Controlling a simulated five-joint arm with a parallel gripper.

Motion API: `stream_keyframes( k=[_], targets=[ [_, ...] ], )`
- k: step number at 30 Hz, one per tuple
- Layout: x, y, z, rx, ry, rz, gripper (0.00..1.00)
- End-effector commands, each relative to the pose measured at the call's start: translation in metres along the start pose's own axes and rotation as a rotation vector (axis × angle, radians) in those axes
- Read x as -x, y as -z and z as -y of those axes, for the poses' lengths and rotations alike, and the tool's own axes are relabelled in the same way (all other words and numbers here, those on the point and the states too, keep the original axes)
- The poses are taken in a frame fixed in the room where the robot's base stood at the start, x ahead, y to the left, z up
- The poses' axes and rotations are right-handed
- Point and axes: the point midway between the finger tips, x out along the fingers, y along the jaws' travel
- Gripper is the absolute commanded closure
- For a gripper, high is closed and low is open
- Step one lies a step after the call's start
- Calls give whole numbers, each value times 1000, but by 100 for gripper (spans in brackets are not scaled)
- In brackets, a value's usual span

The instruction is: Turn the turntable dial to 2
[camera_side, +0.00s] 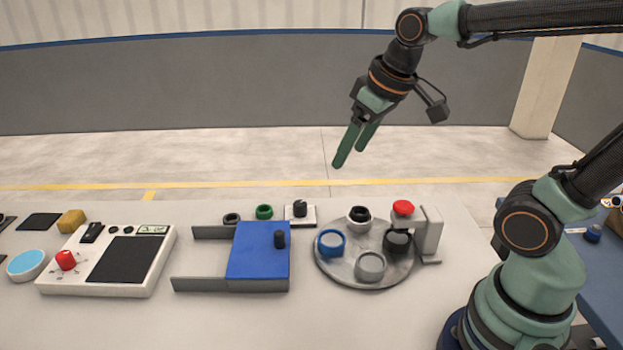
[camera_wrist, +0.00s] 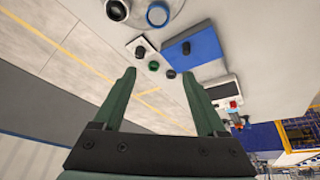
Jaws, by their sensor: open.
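The turntable (camera_side: 343,265) is a round grey metal disc on the right part of the table. It bears a blue ring piece (camera_side: 331,243), a grey one (camera_side: 370,266), a black one (camera_side: 397,242) and a black-and-white one (camera_side: 359,214). A small white plate with a black dial knob (camera_side: 300,208) sits behind and left of the turntable; it also shows in the wrist view (camera_wrist: 140,47). The number it points to is too small to read. My gripper (camera_side: 348,157) is open and empty, well above the table's back edge. Its two green fingers (camera_wrist: 158,72) are spread in the wrist view.
A grey post with a red button (camera_side: 403,207) stands at the turntable's right edge. A blue sliding board (camera_side: 257,255) lies left of it. A white box with a red knob (camera_side: 66,260) is farther left.

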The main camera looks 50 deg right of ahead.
Motion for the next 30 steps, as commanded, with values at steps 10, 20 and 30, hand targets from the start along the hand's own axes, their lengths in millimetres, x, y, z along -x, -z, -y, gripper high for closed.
stream_keyframes(
  k=[10,20,30],
  targets=[
    [-38,70,-25,183,21,159,26],
    [-110,113,-51,352,76,296,26],
    [-179,124,-70,478,140,388,26]
  ],
)
